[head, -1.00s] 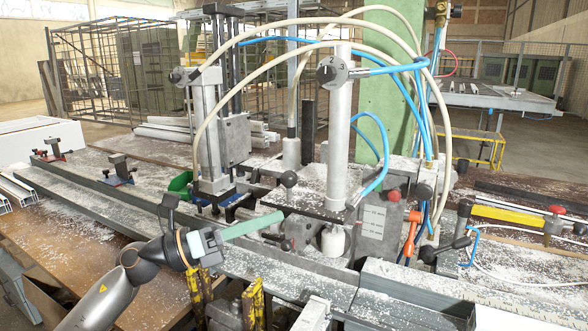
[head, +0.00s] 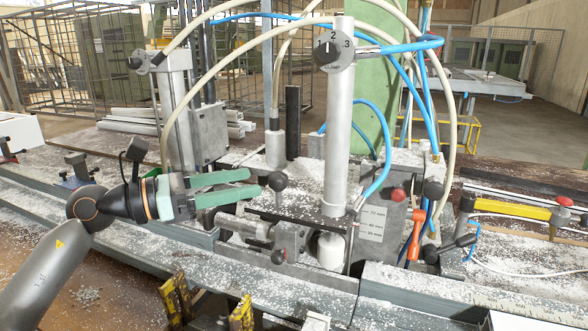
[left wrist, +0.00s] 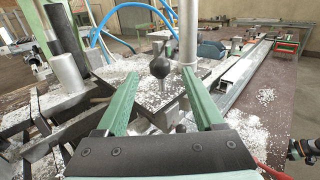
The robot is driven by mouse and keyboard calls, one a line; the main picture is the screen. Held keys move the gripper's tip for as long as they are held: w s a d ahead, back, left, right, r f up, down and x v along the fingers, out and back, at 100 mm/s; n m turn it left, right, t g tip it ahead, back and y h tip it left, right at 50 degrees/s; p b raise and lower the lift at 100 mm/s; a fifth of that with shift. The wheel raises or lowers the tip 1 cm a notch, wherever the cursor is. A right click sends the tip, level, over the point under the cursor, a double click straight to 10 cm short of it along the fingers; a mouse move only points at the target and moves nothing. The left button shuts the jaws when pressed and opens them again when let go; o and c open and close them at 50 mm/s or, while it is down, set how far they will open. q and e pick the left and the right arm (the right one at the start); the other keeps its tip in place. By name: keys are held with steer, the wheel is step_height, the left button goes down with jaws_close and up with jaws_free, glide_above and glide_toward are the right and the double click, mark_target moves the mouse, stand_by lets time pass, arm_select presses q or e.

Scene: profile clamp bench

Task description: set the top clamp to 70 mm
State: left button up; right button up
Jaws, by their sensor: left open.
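The top clamp is an upright grey cylinder (head: 338,130) with a numbered round dial (head: 334,53) on top. A scale plate (head: 372,240) with lines marked 70, 40 and 20 mm stands at its lower right; I cannot tell which mark the clamp is at. In the left wrist view the knob (left wrist: 160,67) shows between and beyond the fingertips (left wrist: 160,78).
Blue and cream hoses (head: 378,165) arch around the clamp. An orange-red lever (head: 415,235) and more black ball knobs stand right of the scale. A second cylinder (head: 176,110) stands behind my left gripper. Steel profiles (head: 420,292) run along the front.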

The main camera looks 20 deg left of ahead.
mark_target(271, 176)
arm_select(q)
steer(key=p+x, duration=0.3)
steer(key=x, duration=0.5)
steer(key=shift+w+d+r+p, duration=0.15)
steer(key=shift+w+d+p, duration=0.1)
steer(key=shift+p, duration=0.1)
steer(key=shift+w+d, duration=0.45)
steer(key=shift+w, duration=0.1)
arm_select(e)
steer(key=shift+s+d+r+h, duration=0.15)
steer(key=shift+s+d+r, duration=0.25)
steer(key=shift+r, duration=0.25)
steer(key=shift+s+d+r+h, duration=0.15)
steer(key=shift+s+d+r, duration=0.1)
steer(key=shift+d+r, duration=0.35)
steer(key=shift+a, duration=0.1)
arm_select(q)
jaws_close()
arm_select(e)
steer(key=shift+w+a+r, duration=0.1)
steer(key=shift+r, duration=0.05)
